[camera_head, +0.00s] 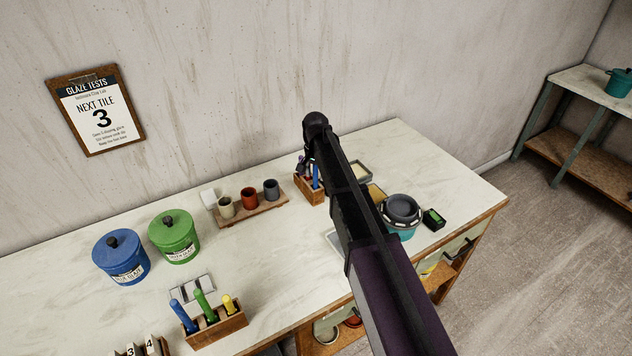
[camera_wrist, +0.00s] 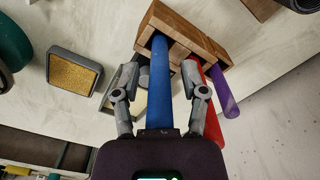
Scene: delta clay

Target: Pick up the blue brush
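The blue brush (camera_wrist: 160,105) stands in a wooden block holder (camera_wrist: 185,32), beside a red one (camera_wrist: 212,110) and a purple one (camera_wrist: 225,90). My gripper (camera_wrist: 161,70) is open, with one finger on each side of the blue handle. A gap shows between the handle and each finger. In the head view the blue brush (camera_head: 316,175) rises from the holder (camera_head: 313,197) at the back of the table. My arm hides most of the gripper there.
Another holder (camera_head: 220,326) with blue, green and yellow handles stands at the front. Blue (camera_head: 121,262) and green (camera_head: 174,240) lidded jars and a cup tray (camera_head: 262,208) stand left. A sponge tray (camera_wrist: 75,73) lies near the gripper. The wall is close behind.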

